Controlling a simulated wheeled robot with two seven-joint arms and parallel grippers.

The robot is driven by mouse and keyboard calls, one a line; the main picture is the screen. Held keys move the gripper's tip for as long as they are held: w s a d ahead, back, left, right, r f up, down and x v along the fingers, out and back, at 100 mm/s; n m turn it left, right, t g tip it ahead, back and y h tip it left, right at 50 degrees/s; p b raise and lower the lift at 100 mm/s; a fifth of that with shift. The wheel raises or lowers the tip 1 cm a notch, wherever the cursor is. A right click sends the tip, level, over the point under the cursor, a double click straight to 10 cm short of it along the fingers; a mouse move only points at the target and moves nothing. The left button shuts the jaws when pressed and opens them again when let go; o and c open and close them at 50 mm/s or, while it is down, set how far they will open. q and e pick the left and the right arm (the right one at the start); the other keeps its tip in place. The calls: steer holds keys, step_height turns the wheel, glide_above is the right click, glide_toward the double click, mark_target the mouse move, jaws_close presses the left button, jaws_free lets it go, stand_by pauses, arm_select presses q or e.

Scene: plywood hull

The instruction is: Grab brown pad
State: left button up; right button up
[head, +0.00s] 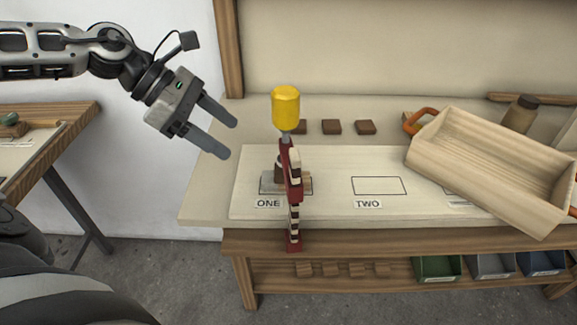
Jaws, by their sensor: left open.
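Small brown pads lie in a row at the back of the workbench: a left one (301,127) partly hidden behind the yellow-topped object, a middle one (332,127) and a right one (365,127). More brown pads (305,269) sit on the shelf below. My left gripper (230,138) is open and empty, left of the pads and apart from them, above the bench's left end. Its two grey fingers point down and right. My right gripper is not in view.
A yellow-topped object (286,108) and a red-and-white striped piece (291,175) stand in front of the left pad, near the box marked ONE. A wooden tray (490,165) with orange handles is tilted at right. Box TWO (379,186) is empty.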

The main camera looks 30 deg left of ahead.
mark_target(275, 169)
arm_select(q)
steer(key=p+x, duration=0.2)
steer(key=x, duration=0.9)
steer(key=shift+w+a+f, duration=0.1)
steer(key=shift+a, duration=0.05)
steer(key=c, duration=1.1)
